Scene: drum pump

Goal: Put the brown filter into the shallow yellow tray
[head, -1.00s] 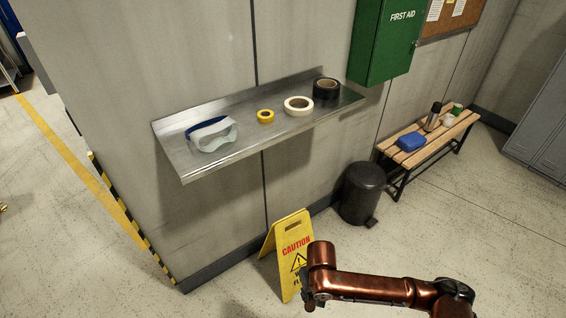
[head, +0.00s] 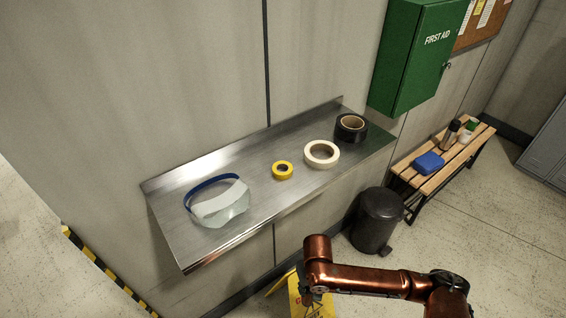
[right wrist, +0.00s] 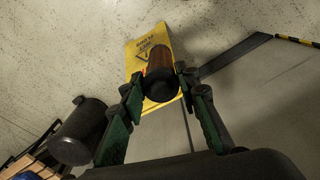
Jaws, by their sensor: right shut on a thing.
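My right gripper (right wrist: 160,84) is shut on the brown filter (right wrist: 160,66), a short amber-brown cylinder with a dark end, held between the two green-sided fingers in the right wrist view. In the head view my right arm comes in from the lower right, and its gripper (head: 308,297) is mostly hidden below the copper wrist link. The filter cannot be made out in the head view. The shallow yellow tray is not in view. My left gripper is not in view.
A metal wall shelf (head: 255,163) carries a face shield (head: 222,205) and tape rolls (head: 322,154). A yellow caution sign (head: 300,292) stands on the floor behind my right arm. A black bin (head: 376,220) and a bench (head: 440,172) stand right. A green first aid cabinet (head: 415,55) hangs above.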

